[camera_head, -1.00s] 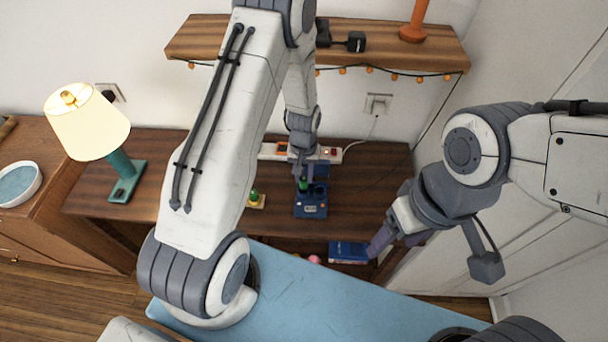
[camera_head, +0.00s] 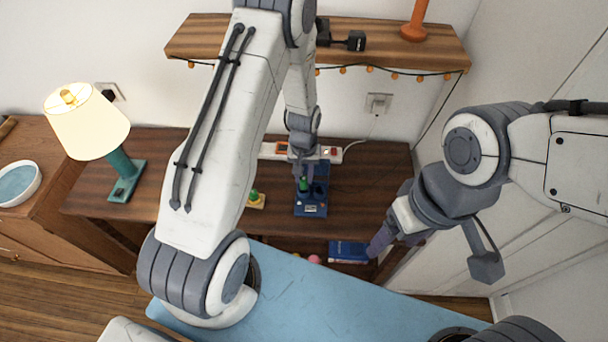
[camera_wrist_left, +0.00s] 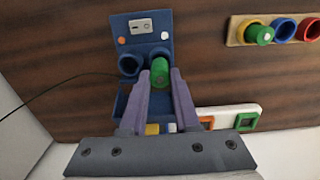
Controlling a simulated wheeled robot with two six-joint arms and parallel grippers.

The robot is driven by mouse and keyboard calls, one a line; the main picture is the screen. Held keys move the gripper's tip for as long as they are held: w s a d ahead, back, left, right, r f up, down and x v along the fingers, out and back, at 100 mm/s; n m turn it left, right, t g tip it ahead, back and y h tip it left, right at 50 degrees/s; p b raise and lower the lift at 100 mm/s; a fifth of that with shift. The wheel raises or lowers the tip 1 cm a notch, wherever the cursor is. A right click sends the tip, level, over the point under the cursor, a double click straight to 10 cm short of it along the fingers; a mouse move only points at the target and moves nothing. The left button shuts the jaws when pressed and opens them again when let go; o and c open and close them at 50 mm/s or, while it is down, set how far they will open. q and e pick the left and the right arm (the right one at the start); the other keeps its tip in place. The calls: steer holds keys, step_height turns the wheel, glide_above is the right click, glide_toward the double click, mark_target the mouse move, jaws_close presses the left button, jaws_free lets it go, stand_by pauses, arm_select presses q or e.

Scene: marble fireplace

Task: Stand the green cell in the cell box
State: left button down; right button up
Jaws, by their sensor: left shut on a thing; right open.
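The cell box (camera_head: 311,209) is blue and stands on the dark wooden desk. In the left wrist view the box (camera_wrist_left: 145,22) shows two round sockets side by side, the left one dark and empty. My left gripper (camera_head: 304,178) reaches down over the box. In the left wrist view its fingers (camera_wrist_left: 161,82) are shut on the green cell (camera_wrist_left: 161,74), at the right socket. The fingers and cell hide that socket, so I cannot tell how deep the cell sits. My right gripper (camera_head: 395,243) is open and empty, right of the desk front.
A wooden holder (camera_wrist_left: 236,31) with coloured rings carries another green piece (camera_wrist_left: 260,34). A white power strip (camera_head: 334,154) lies behind the box. A lamp (camera_head: 90,122) stands left on the desk (camera_head: 160,165). A blue book-like thing (camera_head: 348,251) is below the desk front.

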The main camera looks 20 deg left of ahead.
mark_target(304, 178)
arm_select(q)
steer(key=shift+f+b, duration=1.3)
steer(key=shift+f, duration=0.55)
steer(key=c, duration=0.6)
jaws_free()
steer(key=shift+o, duration=0.2)
steer(key=shift+r, duration=0.1)
step_height(304, 178, up, 10)
steer(key=shift+r+b, duration=0.2)
steer(key=shift+b, duration=0.6)
steer(key=s+d+r+m, duration=0.3)
steer(key=s+d+r, duration=0.1)
steer(key=d+r, duration=0.25)
steer(key=s+d+r+m, duration=0.2)
steer(key=s+r, duration=0.1)
steer(key=s, duration=0.3)
steer(key=s+d+r+m, duration=0.2)
steer(key=s+d+m, duration=0.1)
steer(key=s, duration=0.4)
steer(key=s+d+r+m+h, duration=0.1)
steer(key=s+d+r+m, duration=0.1)
steer(key=s, duration=0.4)
steer(key=shift+s+d+r+m, duration=0.3)
steer(key=shift+r, duration=0.5)
